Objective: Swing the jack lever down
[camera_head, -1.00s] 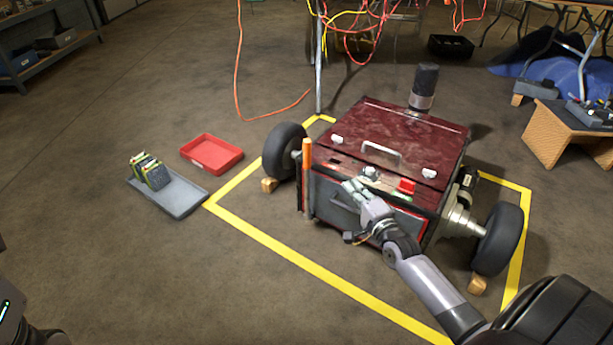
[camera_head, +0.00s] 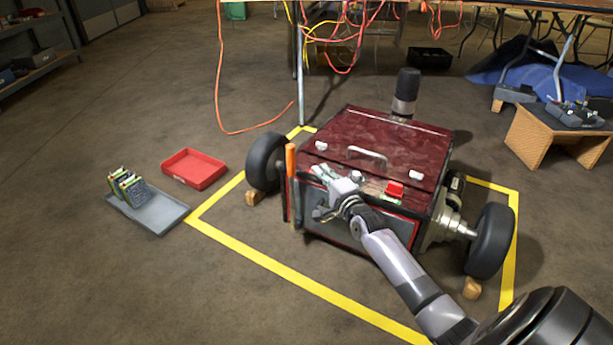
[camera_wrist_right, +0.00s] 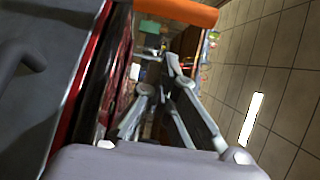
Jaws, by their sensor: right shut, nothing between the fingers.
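The jack lever is an upright bar with an orange grip (camera_head: 291,160), at the left front corner of the dark red machine (camera_head: 375,150). In the right wrist view the orange grip (camera_wrist_right: 178,11) crosses the top of the picture, beyond the fingertips. My right gripper (camera_head: 319,204) is just right of the lever, in front of the machine's front face, below the orange grip's top. In the wrist view its fingers (camera_wrist_right: 172,66) come together at the tips with nothing between them. A gap to the lever seems to show. My left gripper is out of view.
The machine has black wheels (camera_head: 490,241) with wooden chocks (camera_head: 472,288), inside a yellow floor outline (camera_head: 290,275). A red tray (camera_head: 194,169) and a grey tray (camera_head: 160,218) with several boards lie to the left.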

